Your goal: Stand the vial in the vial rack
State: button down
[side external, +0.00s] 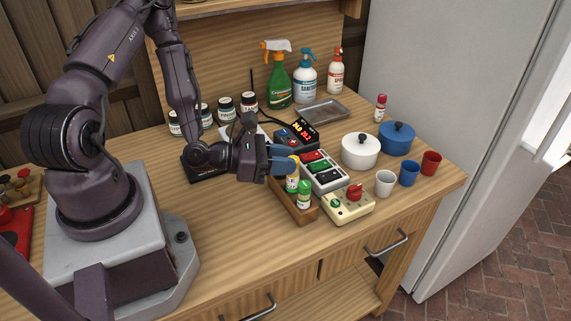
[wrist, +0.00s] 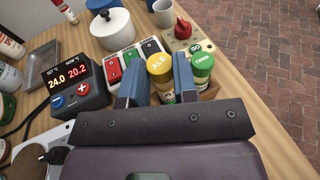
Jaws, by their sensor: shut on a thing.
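My gripper (wrist: 159,78) is shut on a vial with a yellow cap marked ALE (wrist: 160,66), with one blue finger on each side of it. In the side view, the yellow-capped vial (side external: 292,183) is upright at the wooden vial rack (side external: 288,204), and my gripper (side external: 284,167) is at its upper part. The vial's lower end is hidden, so I cannot tell whether it is seated. A green-capped vial marked CIDER (wrist: 202,66) stands in the rack just right of the held vial; it also shows in the side view (side external: 304,196).
A grey switch box (side external: 324,173) stands close behind the rack, and a cream box with a red knob (side external: 347,206) is to its right. A temperature controller (wrist: 80,86), a white pot (side external: 360,151) and several cups (side external: 385,183) are nearby. The counter's front strip is clear.

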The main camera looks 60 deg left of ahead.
aim_at(292, 180)
jog(key=shift+f, duration=1.15)
jog(key=shift+f, duration=0.2)
jog(key=c, duration=0.9)
grip_release()
jog(key=shift+r, duration=0.1)
